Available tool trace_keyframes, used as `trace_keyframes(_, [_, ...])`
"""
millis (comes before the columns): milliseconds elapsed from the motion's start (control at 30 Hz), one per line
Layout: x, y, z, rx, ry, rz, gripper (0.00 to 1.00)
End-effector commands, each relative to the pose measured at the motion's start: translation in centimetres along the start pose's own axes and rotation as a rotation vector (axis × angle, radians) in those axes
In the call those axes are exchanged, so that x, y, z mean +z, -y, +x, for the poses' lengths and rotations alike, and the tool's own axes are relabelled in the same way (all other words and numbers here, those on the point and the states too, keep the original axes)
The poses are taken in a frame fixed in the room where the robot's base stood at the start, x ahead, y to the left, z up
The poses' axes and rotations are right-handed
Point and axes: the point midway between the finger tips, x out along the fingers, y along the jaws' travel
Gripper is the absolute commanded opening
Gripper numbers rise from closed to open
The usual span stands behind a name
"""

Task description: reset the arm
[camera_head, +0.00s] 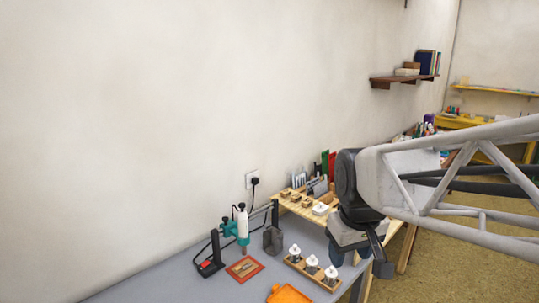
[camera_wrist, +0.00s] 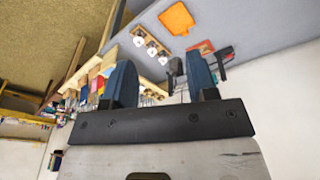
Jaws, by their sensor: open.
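My gripper (camera_head: 360,262) hangs at the right side of the grey table (camera_head: 165,284) in the head view, close to a wooden rack of stamps. Its two dark fingers stand apart in the wrist view (camera_wrist: 160,80), with nothing held between them. My arm reaches in from the right edge of the head view and hides part of the table's right end.
White-topped stamps (camera_head: 312,264) stand in a wooden rack. An orange tray (camera_head: 288,294), a red-framed pad (camera_head: 244,269), a dark grey block (camera_head: 273,240) and a teal-and-white device (camera_head: 238,229) share the table. A wooden table (camera_head: 292,206) with small items adjoins behind.

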Motion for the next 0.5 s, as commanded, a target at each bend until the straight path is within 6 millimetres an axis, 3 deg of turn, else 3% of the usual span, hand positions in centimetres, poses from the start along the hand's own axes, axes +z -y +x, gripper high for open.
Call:
trace_keyframes(300, [8.1,0.1,0.8,0.015,-0.028,0.189,0.53])
trace_keyframes(500, [11.4,0.3,1.5,0.020,-0.039,0.271,0.53])
